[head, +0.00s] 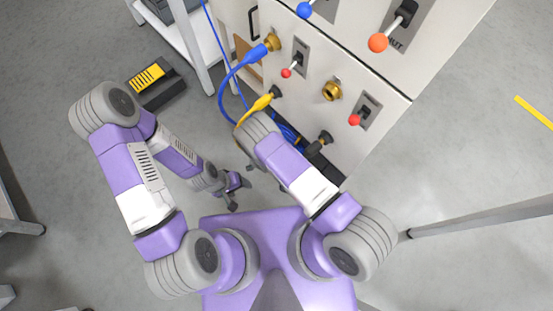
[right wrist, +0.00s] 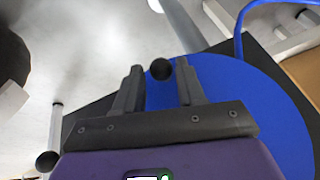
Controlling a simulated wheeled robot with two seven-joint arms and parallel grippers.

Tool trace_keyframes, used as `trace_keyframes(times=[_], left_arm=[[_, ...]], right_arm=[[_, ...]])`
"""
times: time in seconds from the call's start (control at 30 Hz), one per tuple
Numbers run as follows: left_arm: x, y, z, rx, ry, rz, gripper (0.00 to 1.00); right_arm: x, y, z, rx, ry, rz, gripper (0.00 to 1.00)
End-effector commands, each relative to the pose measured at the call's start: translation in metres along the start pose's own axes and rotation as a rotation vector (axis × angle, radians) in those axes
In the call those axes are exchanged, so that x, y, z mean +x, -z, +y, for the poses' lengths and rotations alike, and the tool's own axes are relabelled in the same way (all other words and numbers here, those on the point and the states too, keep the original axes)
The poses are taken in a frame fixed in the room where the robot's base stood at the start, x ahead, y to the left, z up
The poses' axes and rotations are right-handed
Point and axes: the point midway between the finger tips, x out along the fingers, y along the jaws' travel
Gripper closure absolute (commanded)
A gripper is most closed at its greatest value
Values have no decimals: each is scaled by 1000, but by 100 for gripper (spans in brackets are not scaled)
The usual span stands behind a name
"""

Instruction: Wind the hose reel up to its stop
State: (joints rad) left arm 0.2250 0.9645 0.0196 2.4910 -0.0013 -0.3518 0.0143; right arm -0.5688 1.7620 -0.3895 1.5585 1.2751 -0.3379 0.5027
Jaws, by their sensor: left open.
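The hose reel shows in the right wrist view as a large blue disc (right wrist: 235,105). In the head view only some blue coils (head: 288,133) show past my right arm. A round black knob (right wrist: 160,69) stands out in front of the disc. My right gripper (right wrist: 159,75) faces the reel with its fingers apart. The knob appears between the fingertips, with a gap on each side; I cannot tell how deep it sits. In the head view my right arm hides this gripper. My left gripper (head: 234,190) is open and empty, low beside the cabinet, away from the reel.
A pale cabinet (head: 360,140) carries red-knobbed levers (head: 354,120), a brass fitting (head: 331,91), a blue hose (head: 236,75) and a yellow plug (head: 262,101). A black and yellow box (head: 153,82) lies on the floor. Another black ball on a rod (right wrist: 47,161) stands lower left.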

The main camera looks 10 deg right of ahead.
Motion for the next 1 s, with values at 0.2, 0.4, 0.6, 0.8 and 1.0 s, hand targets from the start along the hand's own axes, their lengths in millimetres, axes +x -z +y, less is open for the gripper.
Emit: trace_keyframes(times=[0.2,0.4,0.6,0.8,1.0], left_arm=[[2,0,-1,0,0,1,37],[2,0,0,0,0,1,37],[2,0,0,0,0,1,37],[2,0,0,0,0,1,37],[-1,0,0,0,0,1,37]], right_arm=[[5,1,-1,0,1,0,61],[5,0,-1,0,1,0,71],[5,0,-1,0,1,0,100],[5,0,-1,0,1,0,100],[4,0,-1,4,10,-2,100]])
